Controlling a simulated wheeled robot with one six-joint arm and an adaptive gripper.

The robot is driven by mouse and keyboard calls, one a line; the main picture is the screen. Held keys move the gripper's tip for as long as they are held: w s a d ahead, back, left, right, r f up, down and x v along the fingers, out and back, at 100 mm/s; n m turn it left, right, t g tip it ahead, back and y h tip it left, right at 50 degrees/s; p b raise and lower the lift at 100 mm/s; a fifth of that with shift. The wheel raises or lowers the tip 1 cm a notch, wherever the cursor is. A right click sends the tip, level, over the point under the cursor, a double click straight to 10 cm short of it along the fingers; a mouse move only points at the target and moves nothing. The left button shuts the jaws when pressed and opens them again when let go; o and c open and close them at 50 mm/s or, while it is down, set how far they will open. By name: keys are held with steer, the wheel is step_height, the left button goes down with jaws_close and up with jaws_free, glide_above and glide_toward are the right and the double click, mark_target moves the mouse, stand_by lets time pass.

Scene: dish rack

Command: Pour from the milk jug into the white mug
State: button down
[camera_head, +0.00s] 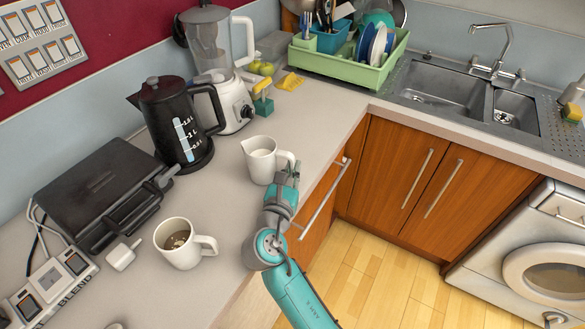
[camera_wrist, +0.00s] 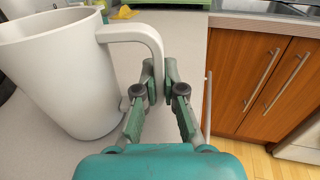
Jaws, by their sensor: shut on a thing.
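The white milk jug (camera_head: 262,169) is upright on or just above the counter, with pale milk showing inside its mouth. In the wrist view the jug (camera_wrist: 62,80) fills the left side, with its handle running to the right. My gripper (camera_head: 287,172) is at the jug's right side; in the wrist view its fingers (camera_wrist: 165,88) are closed around the lower part of the handle. The white mug (camera_head: 175,256) stands upright on the counter, nearer and left of the jug, its handle to the right. It holds something brownish. The mug is not visible in the wrist view.
A black kettle (camera_head: 166,122) and a blender (camera_head: 215,60) stand behind the jug. A black grill (camera_head: 100,190) is left of the mug. The green dish rack (camera_head: 345,72) and sink (camera_head: 440,88) are at the back. Counter between jug and mug is clear.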

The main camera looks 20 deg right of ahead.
steer(key=shift+f, duration=0.15)
steer(key=c, duration=1.2)
jaws_free()
steer(key=shift+f, duration=0.1)
steer(key=c, duration=0.4)
steer(key=shift+s+a, duration=0.1)
steer(key=shift+v, duration=1.4)
